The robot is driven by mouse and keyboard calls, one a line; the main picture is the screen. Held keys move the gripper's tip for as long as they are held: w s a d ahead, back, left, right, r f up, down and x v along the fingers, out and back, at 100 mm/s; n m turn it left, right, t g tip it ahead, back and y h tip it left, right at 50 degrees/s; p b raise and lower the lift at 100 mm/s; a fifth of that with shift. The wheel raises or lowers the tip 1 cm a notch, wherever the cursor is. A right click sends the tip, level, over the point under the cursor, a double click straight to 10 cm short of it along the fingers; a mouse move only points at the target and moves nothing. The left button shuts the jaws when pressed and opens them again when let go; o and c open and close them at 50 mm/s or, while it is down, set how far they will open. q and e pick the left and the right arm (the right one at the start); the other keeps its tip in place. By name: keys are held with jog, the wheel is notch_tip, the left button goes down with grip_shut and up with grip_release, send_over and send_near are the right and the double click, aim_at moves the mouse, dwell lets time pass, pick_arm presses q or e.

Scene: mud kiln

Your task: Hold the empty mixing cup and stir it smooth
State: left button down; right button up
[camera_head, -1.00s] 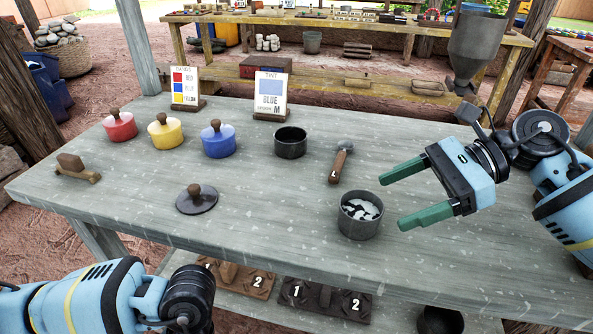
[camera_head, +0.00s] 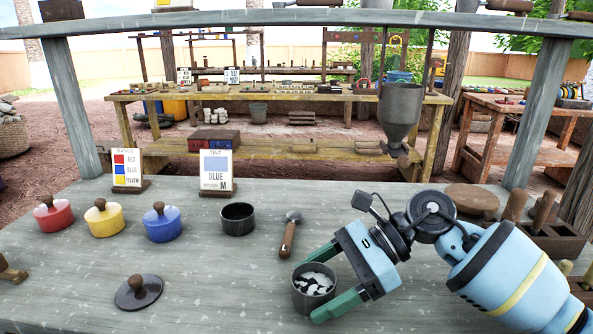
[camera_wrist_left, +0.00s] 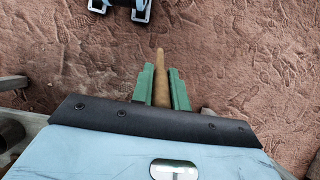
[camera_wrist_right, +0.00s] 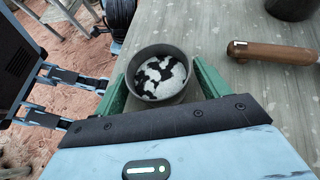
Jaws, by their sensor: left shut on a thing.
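A grey cup (camera_head: 314,287) with unmixed white and black contents stands upright on the grey table; in the right wrist view the cup (camera_wrist_right: 160,77) lies between my right fingers. My right gripper (camera_head: 322,283) is open, one finger on each side of the cup, with slight gaps in the right wrist view. An empty dark cup (camera_head: 238,219) stands further back. The left arm is out of the head view.
Red (camera_head: 53,214), yellow (camera_head: 104,218) and blue (camera_head: 162,222) lidded pots stand left. A dark lid (camera_head: 138,292) lies front left. A wooden-handled tool (camera_head: 289,235) lies just behind the grey cup. A tint card (camera_head: 216,173) stands at the back.

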jog(key=c, duration=0.6)
pick_arm(q)
jog(key=shift+r, duration=0.1)
